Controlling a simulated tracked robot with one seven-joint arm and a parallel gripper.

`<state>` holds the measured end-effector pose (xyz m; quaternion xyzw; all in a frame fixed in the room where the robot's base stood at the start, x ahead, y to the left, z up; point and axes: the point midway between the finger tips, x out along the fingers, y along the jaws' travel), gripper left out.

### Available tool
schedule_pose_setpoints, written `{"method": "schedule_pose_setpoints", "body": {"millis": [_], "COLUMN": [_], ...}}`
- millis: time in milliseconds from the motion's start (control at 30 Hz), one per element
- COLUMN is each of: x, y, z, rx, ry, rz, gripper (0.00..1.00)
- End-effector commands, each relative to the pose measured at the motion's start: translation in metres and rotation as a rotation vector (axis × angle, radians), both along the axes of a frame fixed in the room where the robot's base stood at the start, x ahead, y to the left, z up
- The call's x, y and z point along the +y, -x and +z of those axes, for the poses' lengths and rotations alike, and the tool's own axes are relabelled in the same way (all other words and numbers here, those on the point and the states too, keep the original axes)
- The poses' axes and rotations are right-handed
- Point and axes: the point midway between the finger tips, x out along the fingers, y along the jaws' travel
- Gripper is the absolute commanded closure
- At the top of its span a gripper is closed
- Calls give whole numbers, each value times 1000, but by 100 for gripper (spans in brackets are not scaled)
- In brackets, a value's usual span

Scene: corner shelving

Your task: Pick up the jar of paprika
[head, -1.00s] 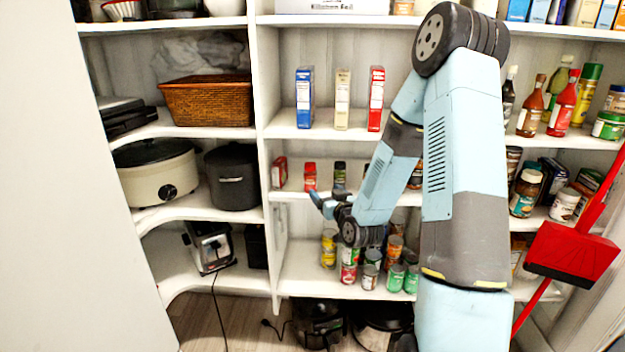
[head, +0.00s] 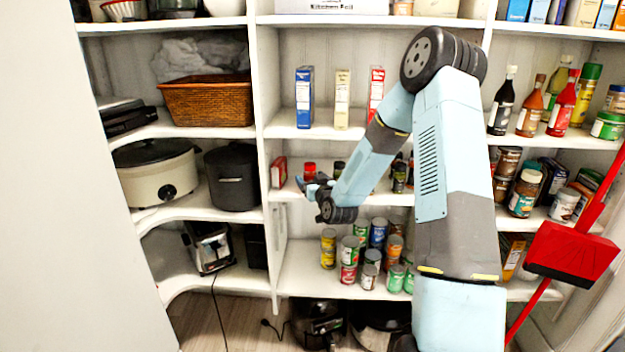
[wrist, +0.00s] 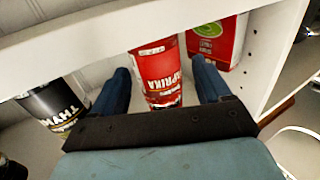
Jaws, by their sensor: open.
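The paprika jar (wrist: 160,72) is red with white lettering and stands on the shelf, seen in the wrist view between my two blue fingers. In the head view its red top (head: 309,168) shows on the middle shelf, its lower part hidden behind my gripper. My gripper (head: 310,184) is open, with one finger on each side of the jar. A gap shows on the left, and I cannot tell whether the right finger touches it.
A dark thyme jar (wrist: 54,106) stands left of the paprika in the wrist view. A red box (wrist: 215,42) stands to the right, close to my right finger, by the shelf's upright side panel (wrist: 275,50). Several cans (head: 349,250) stand on the shelf below.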

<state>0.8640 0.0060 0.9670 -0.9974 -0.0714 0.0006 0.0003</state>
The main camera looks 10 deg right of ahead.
Motion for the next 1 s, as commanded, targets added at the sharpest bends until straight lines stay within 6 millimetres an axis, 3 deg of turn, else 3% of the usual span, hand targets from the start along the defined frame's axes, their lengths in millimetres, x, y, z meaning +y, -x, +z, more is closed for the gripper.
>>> {"method": "schedule_pose_setpoints", "body": {"millis": [200,500,1000], "x": [4,4,5], "y": [-23,-26,-25], "z": [0,0,0], "rx": [-1,-1,-1], "ry": [0,1,1], "rz": [-1,-1,0], "gripper": [23,24,72]}}
